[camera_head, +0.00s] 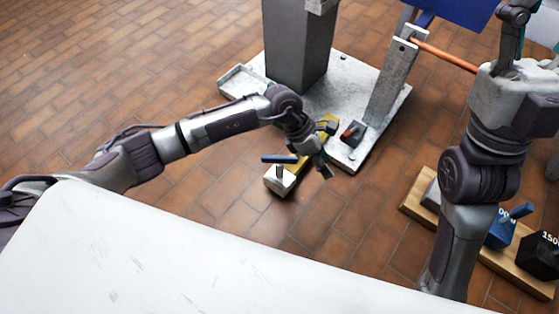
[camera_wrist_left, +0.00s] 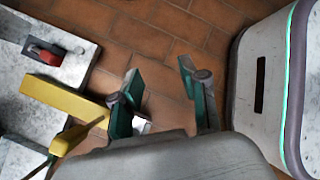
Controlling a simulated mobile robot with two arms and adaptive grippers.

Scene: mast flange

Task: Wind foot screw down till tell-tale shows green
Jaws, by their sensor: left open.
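The foot screw (camera_head: 280,159) has a blue bar handle on a short stem, standing on a pale block (camera_head: 279,181) at the near end of a yellow arm (camera_head: 328,126). The yellow arm also shows in the left wrist view (camera_wrist_left: 65,97). My left gripper (camera_head: 322,168) is open, just right of the screw handle and apart from it. Its two fingers (camera_wrist_left: 163,92) have only floor tiles visible between them. A small dark box with a red part (camera_head: 351,133), perhaps the tell-tale, sits on the base plate and shows red in the left wrist view (camera_wrist_left: 43,53).
A grey mast (camera_head: 296,45) and a slotted post (camera_head: 391,80) stand on the pale base plate (camera_head: 340,75). An orange rod (camera_head: 445,55) runs from the post towards my right arm. A wooden rack (camera_head: 412,207) of weights lies at right. Tiled floor is free left of the plate.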

